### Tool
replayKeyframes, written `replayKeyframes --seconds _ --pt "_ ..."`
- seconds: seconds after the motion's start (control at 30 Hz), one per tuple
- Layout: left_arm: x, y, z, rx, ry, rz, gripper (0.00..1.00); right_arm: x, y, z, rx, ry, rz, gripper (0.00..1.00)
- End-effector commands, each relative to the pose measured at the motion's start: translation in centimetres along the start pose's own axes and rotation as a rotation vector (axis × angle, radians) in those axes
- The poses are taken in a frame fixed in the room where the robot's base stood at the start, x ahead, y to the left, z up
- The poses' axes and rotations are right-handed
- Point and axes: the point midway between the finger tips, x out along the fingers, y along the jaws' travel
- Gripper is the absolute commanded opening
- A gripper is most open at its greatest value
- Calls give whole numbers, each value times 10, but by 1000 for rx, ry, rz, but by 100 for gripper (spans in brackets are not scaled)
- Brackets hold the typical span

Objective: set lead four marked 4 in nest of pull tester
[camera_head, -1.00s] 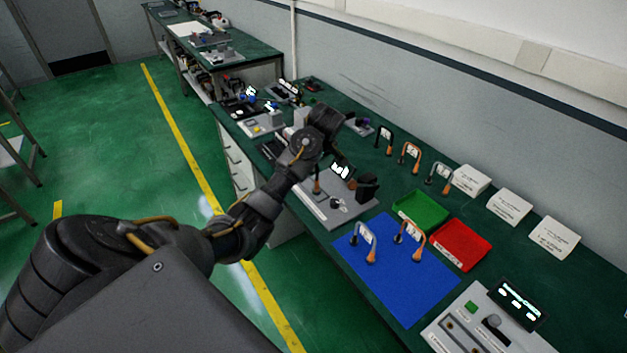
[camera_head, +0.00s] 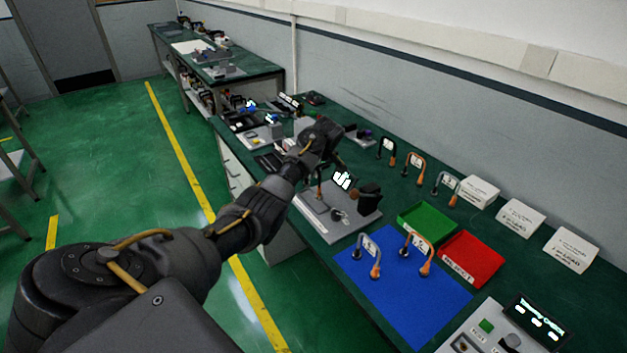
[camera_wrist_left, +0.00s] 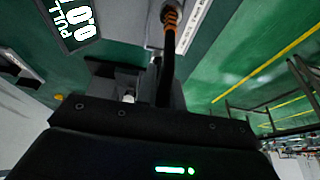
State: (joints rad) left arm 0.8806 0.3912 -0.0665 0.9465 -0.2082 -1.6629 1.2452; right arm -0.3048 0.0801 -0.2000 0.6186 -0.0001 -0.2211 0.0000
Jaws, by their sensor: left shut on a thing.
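My left gripper (camera_head: 322,158) is shut on a dark lead with orange ends (camera_head: 318,190), over the left part of the grey pull tester (camera_head: 352,229). The left wrist view shows the lead (camera_wrist_left: 169,55) running from between the fingers (camera_wrist_left: 140,88) to an orange end. The number on this lead cannot be read. A black block (camera_head: 369,195) stands on the tester's right side. The nest and the lead's contact with it cannot be made out. My right gripper is out of view.
Two leads (camera_head: 368,254) (camera_head: 418,250) stand on the blue mat (camera_head: 410,297). Several more stand along the back. A green tray (camera_head: 428,217), a red tray (camera_head: 473,258) and white cards (camera_head: 520,218) lie to the right. Another device (camera_head: 490,328) is at front right.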

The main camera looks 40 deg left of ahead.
Motion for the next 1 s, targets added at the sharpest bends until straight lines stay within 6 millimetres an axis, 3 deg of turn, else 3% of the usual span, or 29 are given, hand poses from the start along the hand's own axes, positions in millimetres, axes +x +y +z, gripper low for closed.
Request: replayKeyframes --seconds 0.33,0.73,0.77,0.9,1.0 --pt "34 3 7 0 1 -2 0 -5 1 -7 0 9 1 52" --pt "40 2 10 -1 1 -1 0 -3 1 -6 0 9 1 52" --pt "39 2 10 -1 1 -1 13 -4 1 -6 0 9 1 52" --pt "39 2 10 -1 1 -1 31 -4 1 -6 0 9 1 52" --pt "39 2 9 -1 1 -1 31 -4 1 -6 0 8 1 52"
